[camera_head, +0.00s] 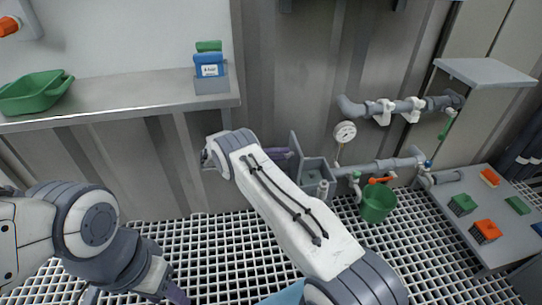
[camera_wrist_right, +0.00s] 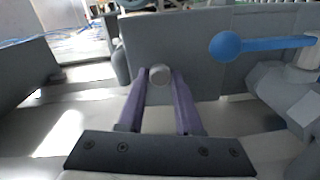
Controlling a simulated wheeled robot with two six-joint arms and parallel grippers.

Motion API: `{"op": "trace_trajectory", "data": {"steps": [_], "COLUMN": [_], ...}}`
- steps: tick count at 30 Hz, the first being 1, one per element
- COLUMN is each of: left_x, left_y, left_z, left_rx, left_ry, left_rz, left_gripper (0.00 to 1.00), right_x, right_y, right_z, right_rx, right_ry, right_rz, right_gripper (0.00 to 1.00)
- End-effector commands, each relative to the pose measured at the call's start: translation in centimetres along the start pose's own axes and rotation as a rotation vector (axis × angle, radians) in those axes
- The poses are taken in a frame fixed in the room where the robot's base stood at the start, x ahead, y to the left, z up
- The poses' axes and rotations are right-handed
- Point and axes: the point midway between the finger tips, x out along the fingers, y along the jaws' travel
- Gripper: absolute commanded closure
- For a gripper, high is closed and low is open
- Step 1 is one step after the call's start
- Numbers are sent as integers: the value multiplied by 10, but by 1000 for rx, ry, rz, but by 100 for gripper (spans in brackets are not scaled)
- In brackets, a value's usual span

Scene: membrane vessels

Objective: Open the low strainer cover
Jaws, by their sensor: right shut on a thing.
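The low strainer is a grey box (camera_head: 315,176) on the low pipe line, right of my right gripper in the head view. A flat grey plate (camera_head: 295,146), which looks like its cover, stands steeply raised at the box's left side. In the right wrist view the grey cover (camera_wrist_right: 190,48) fills the upper middle, with a small round pale knob (camera_wrist_right: 159,73). My right gripper (camera_head: 283,154) has its purple fingers shut on this knob. My left gripper (camera_head: 176,294) shows only partly at the bottom edge; its jaw opening cannot be told.
A blue ball-ended handle (camera_wrist_right: 226,45) is close to the right of the cover. A pressure gauge (camera_head: 345,132), a green bucket (camera_head: 378,205) and pipes stand right of the strainer. A low grey table (camera_head: 468,232) is further right. A shelf (camera_head: 120,99) is at upper left.

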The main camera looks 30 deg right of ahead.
Motion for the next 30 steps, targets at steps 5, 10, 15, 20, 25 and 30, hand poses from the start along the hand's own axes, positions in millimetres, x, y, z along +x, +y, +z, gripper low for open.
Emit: {"op": "trace_trajectory", "data": {"steps": [5, 10, 15, 20, 25, 30], "left_x": [0, 0, 0, 0, 2, 8], "left_y": [0, 0, 0, 0, 0, -1], "left_z": [0, 0, 0, 0, 0, 0], "left_rx": [0, 0, 0, 0, 0, 0], "left_ry": [0, 0, 0, 0, 0, 0], "left_rz": [0, 0, 0, 0, 0, 0], "left_gripper": [50, 50, 50, 50, 50, 50], "right_x": [4, 4, 3, 2, -1, -13], "right_y": [-2, -2, -2, -1, -1, -1], "right_z": [3, 3, 3, 2, 2, 7], "right_rx": [-8, -8, -6, -4, -2, 0], "right_ry": [-10, -11, -8, -5, -5, -16], "right_rz": [7, 7, 6, 5, 5, 6], "right_gripper": [100, 100, 36, 36, 36, 36]}}
